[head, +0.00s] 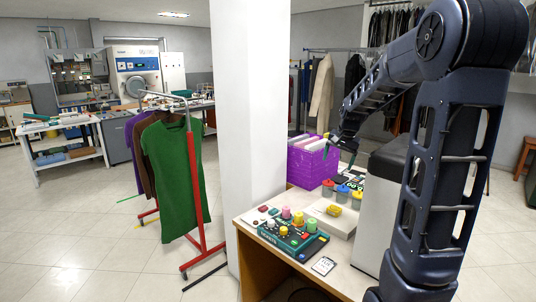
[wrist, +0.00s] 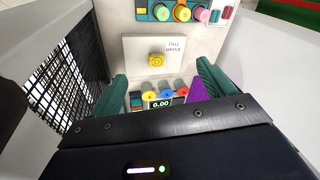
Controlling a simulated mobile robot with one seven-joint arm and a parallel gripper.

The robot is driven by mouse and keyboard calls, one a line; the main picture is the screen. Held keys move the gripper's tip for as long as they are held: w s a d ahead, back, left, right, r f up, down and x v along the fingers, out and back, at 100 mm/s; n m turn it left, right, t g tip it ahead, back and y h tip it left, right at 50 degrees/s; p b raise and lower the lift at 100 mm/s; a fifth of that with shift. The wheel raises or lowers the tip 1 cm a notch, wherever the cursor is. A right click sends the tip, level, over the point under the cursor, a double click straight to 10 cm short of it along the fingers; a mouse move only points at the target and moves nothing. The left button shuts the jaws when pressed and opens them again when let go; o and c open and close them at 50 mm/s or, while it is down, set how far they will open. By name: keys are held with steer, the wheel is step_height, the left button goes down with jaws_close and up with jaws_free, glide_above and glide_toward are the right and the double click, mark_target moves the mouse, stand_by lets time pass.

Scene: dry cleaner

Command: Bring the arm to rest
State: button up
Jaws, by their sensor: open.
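My arm reaches in from the right in the head view, its elbow high and its forearm sloping down to the left. My gripper (head: 341,146) hangs above the back of the counter (head: 247,222), beside the purple crate (head: 312,168). In the wrist view my gripper (wrist: 160,82) shows two green fingers spread wide apart, with nothing held between them. Below and between them are a white board with a yellow item (wrist: 157,60) and a small display reading 0.00 (wrist: 160,104).
Cups with coloured lids (head: 343,191) stand near the crate. A green tray with thread spools (head: 293,234) and a card (head: 323,265) lie at the counter's front. A white pillar (head: 250,120) and a garment rack with a green dress (head: 175,175) stand left.

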steer(key=s+a+r+n+t, duration=0.1)
steer(key=s+r, duration=0.1)
steer(key=s, duration=0.5)
steer(key=s+a+r+n, duration=0.1)
steer(key=s+r, duration=0.2)
steer(key=s, duration=0.3)
steer(key=s+d+f+n, duration=0.1)
steer(key=s+n, duration=0.1)
steer(key=s, duration=0.6)
steer(key=s+d+f+n+h, duration=0.1)
steer(key=s+d+f, duration=0.1)
steer(key=s, duration=0.6)
steer(key=shift+s+n+t, duration=0.3)
steer(key=shift+n+t, duration=0.1)
